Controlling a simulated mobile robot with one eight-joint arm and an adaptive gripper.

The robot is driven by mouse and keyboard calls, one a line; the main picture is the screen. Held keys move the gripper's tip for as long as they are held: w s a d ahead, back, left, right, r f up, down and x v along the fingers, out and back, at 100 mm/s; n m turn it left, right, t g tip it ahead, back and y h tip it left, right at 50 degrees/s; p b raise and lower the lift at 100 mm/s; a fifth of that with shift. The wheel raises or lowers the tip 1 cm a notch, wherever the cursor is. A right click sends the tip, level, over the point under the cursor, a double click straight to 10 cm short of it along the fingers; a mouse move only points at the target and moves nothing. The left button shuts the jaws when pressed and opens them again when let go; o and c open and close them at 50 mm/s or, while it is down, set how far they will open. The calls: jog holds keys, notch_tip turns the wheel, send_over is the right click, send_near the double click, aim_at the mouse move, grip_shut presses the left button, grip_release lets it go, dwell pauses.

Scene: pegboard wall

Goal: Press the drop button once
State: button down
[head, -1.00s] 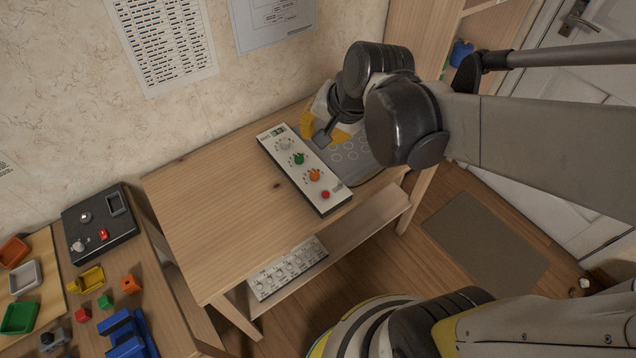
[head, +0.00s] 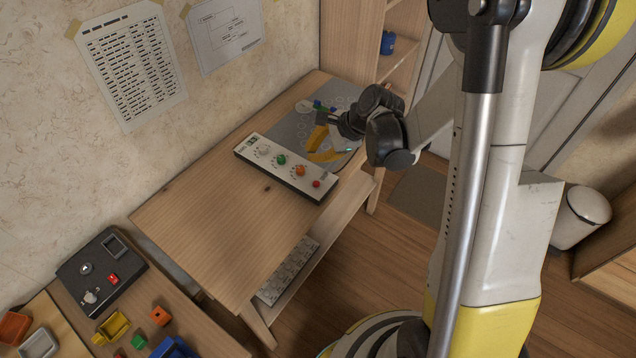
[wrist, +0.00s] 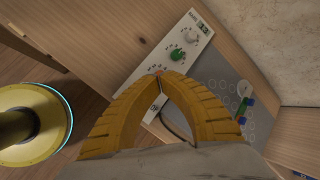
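A white control panel (head: 285,168) lies on the wooden table, with a white, a green and an orange knob in a row and a small red button (head: 316,184) at its near right end. The panel also shows in the wrist view (wrist: 198,62), where my fingers hide its red-button end. I cannot read which control is labelled drop. My gripper (head: 312,156) is over the panel's right side, close to the orange knob (head: 300,170). In the wrist view its yellow fingers (wrist: 159,76) meet at the tips with nothing between them. Whether they touch the panel is unclear.
A grey mat with circles (head: 290,126) lies behind the panel, with a blue and green piece (head: 322,106) on it. A black box with a red switch (head: 100,268) and small coloured bins stand at lower left. The table's left part is clear.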

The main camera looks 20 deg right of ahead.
aim_at(313, 183)
jog(key=shift+f, duration=0.15)
notch_tip(313, 183, down, 9)
jog(key=b, duration=0.6)
jog(key=shift+r+b, duration=0.2)
jog(key=shift+b, duration=0.2)
dwell(0.9)
jog(key=shift+f+b, duration=0.4)
jog(key=shift+b, duration=0.1)
jog(key=shift+f+b, duration=0.3)
dwell(0.5)
jog(key=shift+r, duration=0.1)
jog(key=shift+r+p, duration=0.5)
jog(key=shift+r, duration=0.15)
jog(key=shift+r, duration=0.1)
